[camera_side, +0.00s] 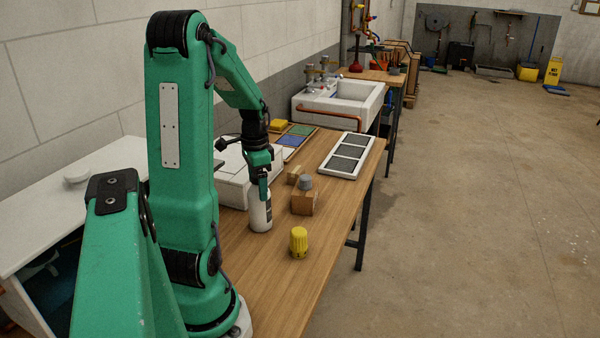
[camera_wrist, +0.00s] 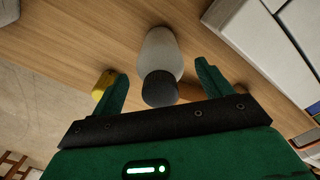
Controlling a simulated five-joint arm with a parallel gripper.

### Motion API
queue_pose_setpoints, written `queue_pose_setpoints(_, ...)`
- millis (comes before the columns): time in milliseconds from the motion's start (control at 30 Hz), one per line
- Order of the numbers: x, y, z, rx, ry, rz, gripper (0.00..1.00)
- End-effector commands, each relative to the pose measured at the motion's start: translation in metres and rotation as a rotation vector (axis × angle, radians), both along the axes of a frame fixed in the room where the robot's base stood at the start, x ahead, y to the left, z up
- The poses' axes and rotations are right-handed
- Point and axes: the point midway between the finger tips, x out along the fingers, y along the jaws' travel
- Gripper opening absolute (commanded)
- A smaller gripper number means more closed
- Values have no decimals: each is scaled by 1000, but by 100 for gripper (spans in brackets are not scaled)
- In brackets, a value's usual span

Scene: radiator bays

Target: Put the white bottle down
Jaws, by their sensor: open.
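The white bottle (camera_side: 260,215) stands upright on the wooden bench, in front of the arm. In the wrist view, its white body (camera_wrist: 161,52) and dark cap (camera_wrist: 160,88) show between my fingers. My gripper (camera_side: 263,187) is at the top of the bottle in the side view, pointing down. In the wrist view my gripper (camera_wrist: 162,75) is open, with one finger on each side of the bottle and a visible gap on both sides. The cap is partly hidden by the fingers in the side view.
A yellow ribbed knob (camera_side: 299,243) stands to the right, nearer the camera. A white case (camera_side: 233,188) lies behind. A white-framed panel (camera_side: 363,142) lies farther back.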

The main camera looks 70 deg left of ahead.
Motion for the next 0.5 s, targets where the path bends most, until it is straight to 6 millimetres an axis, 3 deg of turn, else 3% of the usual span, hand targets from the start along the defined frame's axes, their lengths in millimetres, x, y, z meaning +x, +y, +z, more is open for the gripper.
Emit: queue_pose_setpoints(500, 0, 1, 76, 4, -3, 0, 78)
